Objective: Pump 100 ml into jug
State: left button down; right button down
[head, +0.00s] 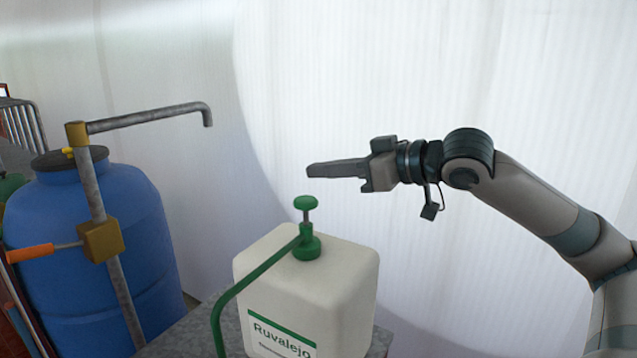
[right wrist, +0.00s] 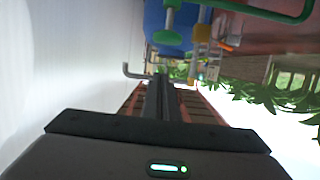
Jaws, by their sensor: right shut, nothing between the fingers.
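A white canister (head: 310,285) labelled "Ruvalejo" stands on a grey stone-like top. Its green pump has a round head (head: 306,203) on a short stem, standing up above the collar (head: 307,246). A green spout tube (head: 250,280) bends down to the left; its end is cut off by the frame. My right gripper (head: 311,171) is shut and empty, a little above the pump head and apart from it. In the right wrist view the shut fingers (right wrist: 160,85) point towards the pump's green parts (right wrist: 172,18) at the top. I see no jug. My left gripper is out of view.
A blue barrel (head: 95,245) stands at the left. Beside it is a metal standpipe (head: 117,280) with a bent outlet (head: 150,117) and an orange-handled lever (head: 30,253). A pale ribbed wall (head: 420,80) fills the back. Space around my right gripper is clear.

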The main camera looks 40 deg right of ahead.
aim_at(317, 205)
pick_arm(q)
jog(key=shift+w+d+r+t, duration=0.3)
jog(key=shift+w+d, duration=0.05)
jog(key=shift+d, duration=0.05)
pick_arm(e)
jog(key=f, duration=0.3)
jog(key=w+f, duration=0.1)
jog(key=shift+a+f, duration=0.15)
jog(key=shift+a, duration=0.15)
